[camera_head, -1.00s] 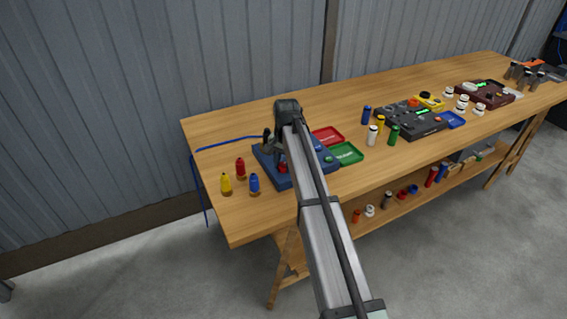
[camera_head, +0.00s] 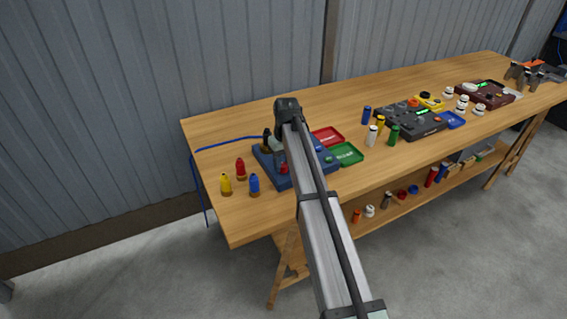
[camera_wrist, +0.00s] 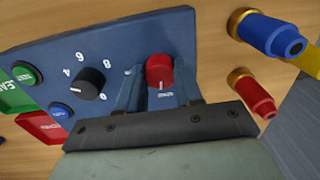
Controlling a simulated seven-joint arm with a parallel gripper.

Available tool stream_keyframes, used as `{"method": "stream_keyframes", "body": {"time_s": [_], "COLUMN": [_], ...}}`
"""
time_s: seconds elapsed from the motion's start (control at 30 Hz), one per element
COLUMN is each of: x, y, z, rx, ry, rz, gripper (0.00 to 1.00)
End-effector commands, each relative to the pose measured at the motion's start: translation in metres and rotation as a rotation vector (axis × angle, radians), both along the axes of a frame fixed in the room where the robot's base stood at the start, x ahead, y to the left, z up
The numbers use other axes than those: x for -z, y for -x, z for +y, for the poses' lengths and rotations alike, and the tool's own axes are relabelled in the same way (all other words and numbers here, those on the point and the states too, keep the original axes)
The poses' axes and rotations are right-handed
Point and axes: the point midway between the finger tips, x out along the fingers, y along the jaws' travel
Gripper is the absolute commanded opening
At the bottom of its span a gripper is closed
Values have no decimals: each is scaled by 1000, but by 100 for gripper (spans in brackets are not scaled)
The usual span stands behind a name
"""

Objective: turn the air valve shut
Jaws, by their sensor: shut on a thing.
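A red knob (camera_wrist: 159,70), which I take to be the air valve, sits on a blue panel (camera_wrist: 158,28) with a small white label below it, too small to read. My gripper (camera_wrist: 160,82) has one finger on each side of the red knob and is shut on it. In the head view the blue panel (camera_head: 301,173) lies near the table's left end, and my arm hides part of it.
Beside the knob are a black numbered dial (camera_wrist: 89,83), a green button (camera_wrist: 25,74) and a blue button (camera_wrist: 61,112). Yellow (camera_head: 226,185), red (camera_head: 240,169) and blue (camera_head: 254,184) bottle-shaped pieces stand left of the panel. Red (camera_head: 328,136) and green (camera_head: 347,154) trays lie to its right.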

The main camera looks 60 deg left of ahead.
Motion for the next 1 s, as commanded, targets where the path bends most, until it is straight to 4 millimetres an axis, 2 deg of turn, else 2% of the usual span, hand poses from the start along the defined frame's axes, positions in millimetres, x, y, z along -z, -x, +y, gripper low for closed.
{"method": "stream_keyframes", "body": {"time_s": [0.4,0.93,0.97,1.0], "x": [0,0,0,0], "y": [0,0,0,0], "z": [1,1,1,1], "rx": [-176,-198,-198,-198], "ry": [0,0,0,0], "rz": [0,0,0,0], "gripper": [5,5,36,40]}}
